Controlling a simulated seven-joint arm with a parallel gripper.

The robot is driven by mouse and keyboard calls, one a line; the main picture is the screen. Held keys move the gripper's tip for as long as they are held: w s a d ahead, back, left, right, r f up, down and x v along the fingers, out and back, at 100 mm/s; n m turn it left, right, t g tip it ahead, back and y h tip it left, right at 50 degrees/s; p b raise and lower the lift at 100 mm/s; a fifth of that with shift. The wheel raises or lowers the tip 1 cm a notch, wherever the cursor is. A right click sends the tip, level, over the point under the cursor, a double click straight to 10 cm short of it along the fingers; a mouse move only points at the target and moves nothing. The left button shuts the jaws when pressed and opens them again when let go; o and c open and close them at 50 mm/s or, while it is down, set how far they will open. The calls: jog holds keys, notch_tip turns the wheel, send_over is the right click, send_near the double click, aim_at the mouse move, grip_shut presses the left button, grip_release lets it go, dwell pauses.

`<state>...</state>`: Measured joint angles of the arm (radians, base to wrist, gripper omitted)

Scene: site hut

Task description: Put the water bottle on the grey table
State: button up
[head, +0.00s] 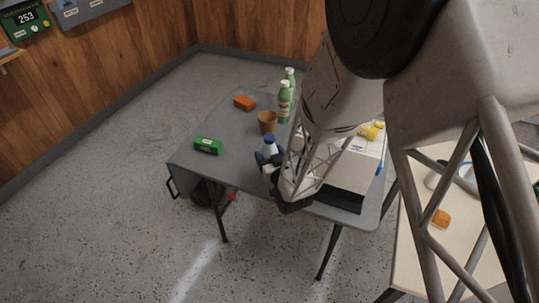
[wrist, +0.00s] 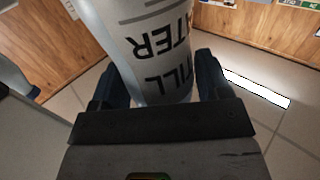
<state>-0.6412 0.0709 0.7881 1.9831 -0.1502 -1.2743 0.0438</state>
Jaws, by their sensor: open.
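The water bottle (head: 270,142), white with a blue cap, shows in the head view at the front middle of the grey table (head: 235,165). In the wrist view the bottle (wrist: 150,45) fills the space between my fingers, its dark lettering upside down. My gripper (head: 267,158) is open, with one dark blue finger on each side of the bottle; it also shows in the wrist view (wrist: 163,82). My arm and gripper hide the bottle's lower part in the head view, so I cannot tell whether its base touches the table.
A brown cup (head: 267,122), green bottles (head: 284,105), an orange block (head: 244,103) and a green box (head: 208,145) are on the grey table. A cream table (head: 470,262) stands at right. The grey table's left front is clear.

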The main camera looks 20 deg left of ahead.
jog(key=shift+s+d, duration=0.1)
jog(key=v, duration=1.1)
jog(key=shift+s+d, duration=0.25)
jog(key=shift+r, duration=0.1)
dwell(0.6)
jog(key=d+r+m+g+h, duration=0.25)
jog(key=d+r+h, duration=0.25)
jog(key=d+r, duration=0.45)
jog(key=d+r+m+g+h, duration=0.25)
jog(key=d+r+h, duration=0.3)
jog(key=d, duration=0.75)
jog(key=s+d+r+m+g+h, duration=0.1)
jog(key=s+d+r+m+g, duration=0.1)
jog(key=s+d+r, duration=0.4)
jog(key=s+d+r+m+g+h, duration=0.1)
jog(key=s+d+r, duration=0.5)
jog(key=s, duration=0.6)
jog(key=shift+d+r+m+g, duration=0.3)
jog(key=shift+d+m+g, duration=0.3)
jog(key=shift+d+g, duration=0.55)
